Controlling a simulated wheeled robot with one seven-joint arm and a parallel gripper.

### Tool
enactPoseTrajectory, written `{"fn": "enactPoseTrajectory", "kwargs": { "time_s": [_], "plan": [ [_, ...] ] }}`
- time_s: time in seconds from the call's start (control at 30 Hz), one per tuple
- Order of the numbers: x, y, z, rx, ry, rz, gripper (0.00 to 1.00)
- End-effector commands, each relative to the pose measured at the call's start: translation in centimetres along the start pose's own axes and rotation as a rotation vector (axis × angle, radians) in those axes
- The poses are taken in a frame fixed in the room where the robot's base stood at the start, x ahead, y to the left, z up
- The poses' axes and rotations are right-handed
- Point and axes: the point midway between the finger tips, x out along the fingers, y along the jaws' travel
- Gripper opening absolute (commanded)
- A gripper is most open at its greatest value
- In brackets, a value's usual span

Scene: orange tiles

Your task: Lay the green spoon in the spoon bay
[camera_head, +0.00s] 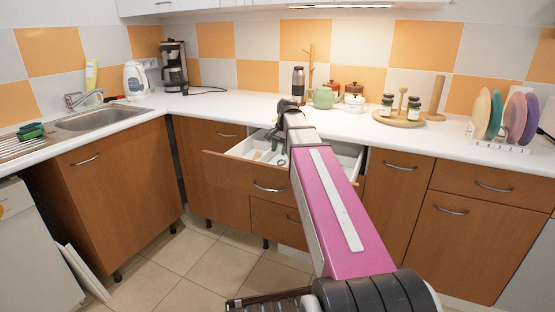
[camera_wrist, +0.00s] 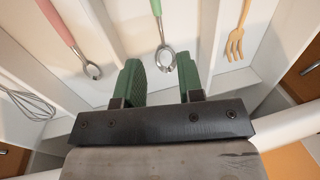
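The green spoon (camera_wrist: 165,58) shows in the wrist view, with a pale green handle running up out of the picture and a metal bowl near my fingertips. It lies in a middle white compartment of the open drawer (camera_head: 238,170). My gripper (camera_wrist: 160,68) is open, its two green fingers apart on either side of the spoon bowl in the picture. I see no contact between fingers and spoon; the height gap is unclear. A pink-handled utensil (camera_wrist: 65,35) lies in the compartment to the left, and a wooden-coloured fork (camera_wrist: 236,42) in the one to the right.
A whisk (camera_wrist: 28,102) lies at the far left of the drawer. White dividers (camera_wrist: 207,40) stand between the compartments. On the counter above are a green teapot (camera_head: 323,97), a jar tray (camera_head: 400,116) and a plate rack (camera_head: 500,146).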

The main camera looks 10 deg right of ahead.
Motion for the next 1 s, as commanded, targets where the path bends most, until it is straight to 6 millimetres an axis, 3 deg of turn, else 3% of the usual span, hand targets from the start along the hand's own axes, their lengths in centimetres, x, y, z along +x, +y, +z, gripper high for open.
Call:
{"fn": "enactPoseTrajectory", "kwargs": {
  "time_s": [0.1, 0.33, 1.0],
  "plan": [
    [-1.9, -0.1, 0.0, 0.0, 0.002, -0.001, 0.35],
    [-3.8, -0.1, 0.0, 0.0, 0.0, -0.001, 0.35],
    [-4.1, 0.0, 0.0, 0.0, 0.0, 0.0, 0.35]
  ]
}}
